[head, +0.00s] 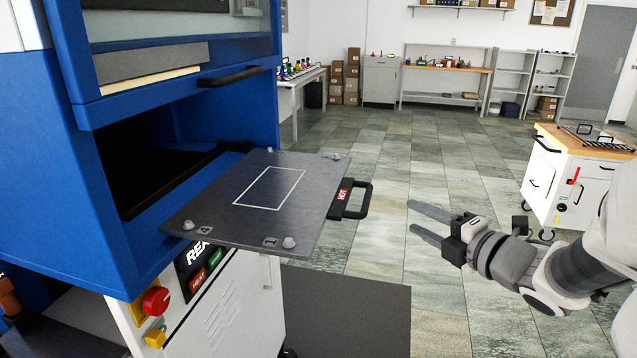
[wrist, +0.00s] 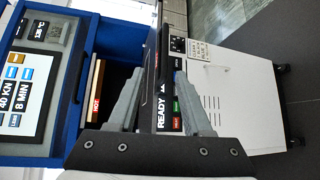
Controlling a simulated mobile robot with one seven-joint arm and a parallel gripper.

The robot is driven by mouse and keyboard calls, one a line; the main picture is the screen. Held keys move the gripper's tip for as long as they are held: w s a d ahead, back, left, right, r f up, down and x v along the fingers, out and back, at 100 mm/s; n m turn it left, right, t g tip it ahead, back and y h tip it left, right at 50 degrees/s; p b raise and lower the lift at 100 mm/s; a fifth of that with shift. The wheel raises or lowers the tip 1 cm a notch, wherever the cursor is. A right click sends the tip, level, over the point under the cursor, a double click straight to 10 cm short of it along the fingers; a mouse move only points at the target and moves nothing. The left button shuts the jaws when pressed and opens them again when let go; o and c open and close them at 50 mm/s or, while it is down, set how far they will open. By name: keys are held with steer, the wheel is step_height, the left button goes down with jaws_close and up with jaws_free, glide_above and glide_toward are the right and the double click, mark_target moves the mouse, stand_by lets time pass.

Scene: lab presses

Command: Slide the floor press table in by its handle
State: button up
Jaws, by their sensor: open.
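The floor press (head: 60,160) is a blue cabinet on a white base at the left of the head view. Its dark grey table (head: 225,218) is slid out of the lower opening, with a white outlined rectangle and bolts at its corners. The table's black handle (head: 362,200) is on its outer edge beside a red HOT label. My gripper (head: 411,216) is open and empty, to the right of the handle and apart from it, fingers pointing toward the press. In the wrist view, which is turned sideways, the fingers (wrist: 158,72) frame the table's edge; the handle is hard to make out there.
A second black handle (head: 235,75) is on the blue front above the opening. A red stop button (head: 156,300) is on the white base. A dark mat (head: 345,312) lies on the floor. A wood-topped cart (head: 567,175) stands at the right. The tiled floor between is clear.

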mark_target(367, 197)
steer(key=shift+n+y, duration=0.3)
steer(key=x, duration=0.5)
steer(key=f+x, duration=0.1)
steer(key=x, duration=1)
steer(key=shift+w+f, duration=0.1)
steer(key=shift+f, duration=0.3)
jaws_close()
stand_by(0.5)
